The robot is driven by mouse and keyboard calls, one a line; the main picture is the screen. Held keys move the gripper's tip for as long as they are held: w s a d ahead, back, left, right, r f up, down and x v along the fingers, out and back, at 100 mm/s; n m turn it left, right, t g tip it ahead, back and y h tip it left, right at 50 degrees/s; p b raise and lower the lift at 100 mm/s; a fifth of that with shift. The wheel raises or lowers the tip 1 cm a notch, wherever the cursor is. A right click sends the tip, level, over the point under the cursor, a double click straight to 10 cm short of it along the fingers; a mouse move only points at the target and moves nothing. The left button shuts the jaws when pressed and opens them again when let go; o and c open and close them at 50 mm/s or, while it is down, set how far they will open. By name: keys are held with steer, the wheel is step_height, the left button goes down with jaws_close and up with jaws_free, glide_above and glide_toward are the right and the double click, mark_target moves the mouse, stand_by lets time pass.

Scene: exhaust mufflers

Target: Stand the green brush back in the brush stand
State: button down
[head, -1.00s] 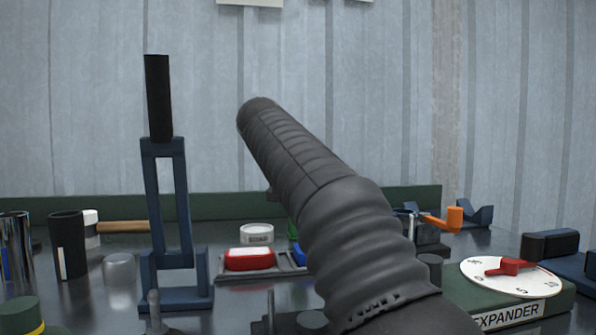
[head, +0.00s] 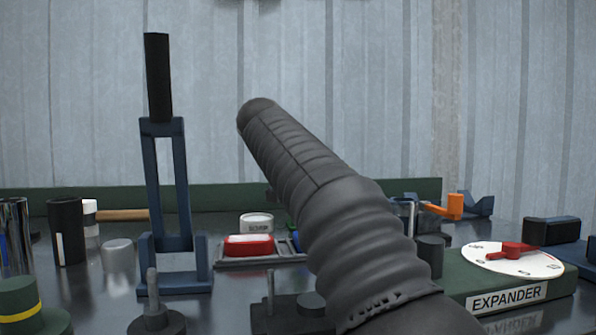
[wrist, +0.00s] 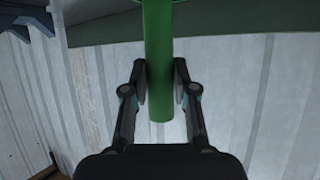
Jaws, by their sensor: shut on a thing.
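The green brush shows in the wrist view as a smooth green handle (wrist: 158,60), running down from the top edge between my fingers. My gripper (wrist: 160,75) is shut on this handle, one finger on each side; the handle's lower end sticks out toward the wrist. The brush's other end is out of view. I cannot pick out the brush stand for certain in either view.
A tall blue frame (head: 152,185) with a black cylinder stands left. A grey tray (head: 262,262) holds a red block (head: 248,246). A black cup (head: 67,232) stands far left. The EXPANDER dial box (head: 510,292) and an orange-handled clamp (head: 440,208) are right.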

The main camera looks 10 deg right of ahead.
steer(key=shift+f, duration=0.1)
stand_by(0.3)
steer(key=c, duration=0.8)
jaws_free()
steer(key=shift+c, duration=0.2)
